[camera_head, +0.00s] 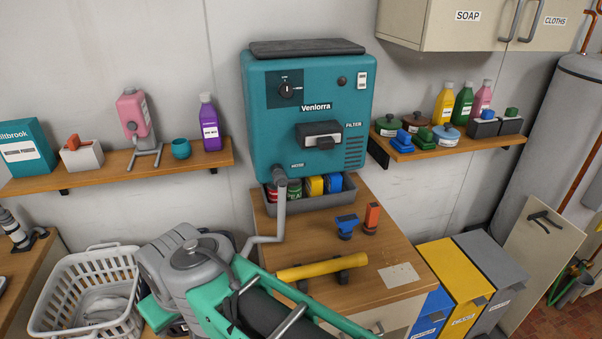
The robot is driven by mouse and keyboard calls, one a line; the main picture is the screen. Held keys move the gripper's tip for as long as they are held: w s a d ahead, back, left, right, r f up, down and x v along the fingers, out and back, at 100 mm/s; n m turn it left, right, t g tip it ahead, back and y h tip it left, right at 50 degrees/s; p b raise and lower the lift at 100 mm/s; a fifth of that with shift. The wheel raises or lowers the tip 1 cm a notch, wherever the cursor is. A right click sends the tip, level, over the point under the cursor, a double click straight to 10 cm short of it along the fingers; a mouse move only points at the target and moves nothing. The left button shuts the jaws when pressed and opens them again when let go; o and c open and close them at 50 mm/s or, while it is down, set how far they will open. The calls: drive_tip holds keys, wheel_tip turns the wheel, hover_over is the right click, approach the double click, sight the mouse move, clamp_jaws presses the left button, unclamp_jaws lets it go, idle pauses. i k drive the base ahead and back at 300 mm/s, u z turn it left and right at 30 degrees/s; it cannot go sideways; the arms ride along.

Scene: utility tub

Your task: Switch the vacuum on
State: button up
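A teal wall unit (308,135) lettered "Venlorra" hangs at the centre; it is the likeliest vacuum. The dial's markings and the switch positions are too small to read. I cannot make out my gripper in this view.
A wooden counter (380,255) below holds a yellow bar (322,267) and blue and orange items. Teal and grey machinery (200,275) fills the lower foreground. Shelves with bottles flank the unit. A white basket (88,295) stands left, and yellow and grey bins (462,272) right.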

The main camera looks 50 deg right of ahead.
sight(362, 77)
drive_tip(key=z, duration=2.25)
drive_tip(key=k, duration=0.75)
drive_tip(key=u, duration=1)
drive_tip(key=i, duration=1)
